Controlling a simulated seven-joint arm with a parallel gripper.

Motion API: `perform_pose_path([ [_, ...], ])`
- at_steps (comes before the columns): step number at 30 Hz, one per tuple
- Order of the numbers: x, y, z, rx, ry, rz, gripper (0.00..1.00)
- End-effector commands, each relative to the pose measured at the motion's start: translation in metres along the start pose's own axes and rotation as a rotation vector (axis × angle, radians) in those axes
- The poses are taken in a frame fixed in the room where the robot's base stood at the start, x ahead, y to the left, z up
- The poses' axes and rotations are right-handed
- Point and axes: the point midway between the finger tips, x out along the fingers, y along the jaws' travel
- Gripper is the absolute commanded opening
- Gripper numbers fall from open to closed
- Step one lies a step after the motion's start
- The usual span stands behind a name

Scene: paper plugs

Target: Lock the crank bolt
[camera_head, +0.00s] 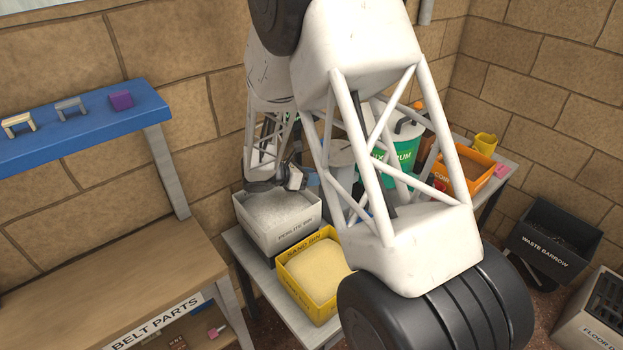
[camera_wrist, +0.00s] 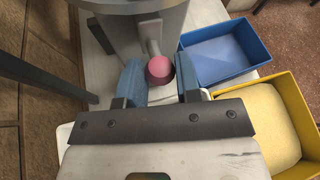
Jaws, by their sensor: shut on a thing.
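In the wrist view, a pink round knob (camera_wrist: 159,69) sits at the end of a short grey stem (camera_wrist: 153,46) on the side of a grey drum-like body (camera_wrist: 172,14). It looks like the crank bolt's handle. My gripper (camera_wrist: 157,76) has its two blue fingers on either side of the knob and is shut on it. In the head view, my gripper's blue fingers (camera_head: 312,178) show small beside the grey drum (camera_head: 342,153). My arm covers much of the drum there, and the knob is hidden. I cannot tell the bolt's lock position.
A perlite bin (camera_head: 282,238) and yellow sand bin (camera_head: 279,268) stand below my gripper. A blue tray (camera_wrist: 251,73) adjoins the sand bin. A green drum (camera_head: 407,153) and orange bin (camera_head: 438,172) stand to the right. A blue shelf (camera_head: 75,140) is at left.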

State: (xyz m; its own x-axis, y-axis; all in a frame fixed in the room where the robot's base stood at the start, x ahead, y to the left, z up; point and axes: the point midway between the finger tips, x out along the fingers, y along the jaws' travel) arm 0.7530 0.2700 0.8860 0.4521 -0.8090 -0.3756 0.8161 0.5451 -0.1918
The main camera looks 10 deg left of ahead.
Motion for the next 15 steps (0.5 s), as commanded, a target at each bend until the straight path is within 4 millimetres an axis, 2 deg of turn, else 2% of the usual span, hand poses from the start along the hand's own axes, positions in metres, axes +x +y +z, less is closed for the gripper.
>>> perform_pose_path([
  [6, -0.006, -0.003, 0.014, 0.001, 0.000, 0.001, 0.00],
  [15, -0.009, -0.004, 0.020, 0.003, -0.001, 0.000, 0.00],
])
